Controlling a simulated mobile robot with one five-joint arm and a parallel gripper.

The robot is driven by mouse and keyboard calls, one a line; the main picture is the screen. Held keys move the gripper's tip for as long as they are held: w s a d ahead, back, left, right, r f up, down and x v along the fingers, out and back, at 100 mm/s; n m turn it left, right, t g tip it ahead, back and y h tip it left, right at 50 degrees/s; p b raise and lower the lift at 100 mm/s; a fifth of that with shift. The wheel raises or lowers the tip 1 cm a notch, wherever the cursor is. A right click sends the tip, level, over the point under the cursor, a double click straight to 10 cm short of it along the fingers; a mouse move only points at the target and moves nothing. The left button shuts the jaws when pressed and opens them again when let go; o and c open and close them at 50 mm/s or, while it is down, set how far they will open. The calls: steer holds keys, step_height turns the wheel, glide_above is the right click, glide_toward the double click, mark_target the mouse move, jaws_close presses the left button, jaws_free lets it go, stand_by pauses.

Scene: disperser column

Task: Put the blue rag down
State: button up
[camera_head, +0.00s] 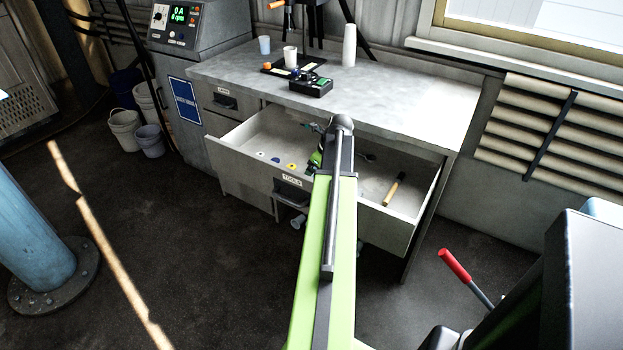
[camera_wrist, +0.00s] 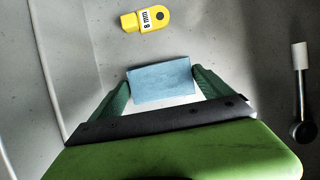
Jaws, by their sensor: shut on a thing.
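The blue rag (camera_wrist: 161,82) is a flat light-blue rectangle in the wrist view, between the two green fingers of my gripper (camera_wrist: 160,86). My gripper is shut on it. Behind it in the wrist view is the pale drawer floor; I cannot tell whether the rag touches it. In the head view my green arm reaches over the open drawer (camera_head: 232,160) of the workbench, and my gripper (camera_head: 312,128) is mostly hidden by the arm. The rag cannot be made out there.
In the wrist view a yellow tag marked "8 mm" (camera_wrist: 146,19) lies ahead of the rag, and a white-handled tool (camera_wrist: 300,90) lies right. The drawer also holds a wooden-handled tool (camera_head: 393,190). Cups and a black device (camera_head: 310,84) stand on the workbench (camera_head: 420,112).

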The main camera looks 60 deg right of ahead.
steer(key=shift+f, duration=0.15)
steer(key=o, duration=0.9)
steer(key=shift+s+r+p, duration=0.1)
steer(key=shift+r+p, duration=0.3)
steer(key=shift+r, duration=0.2)
steer(key=p+v, duration=1)
steer(key=v, duration=0.1)
steer(key=shift+s+r, duration=0.1)
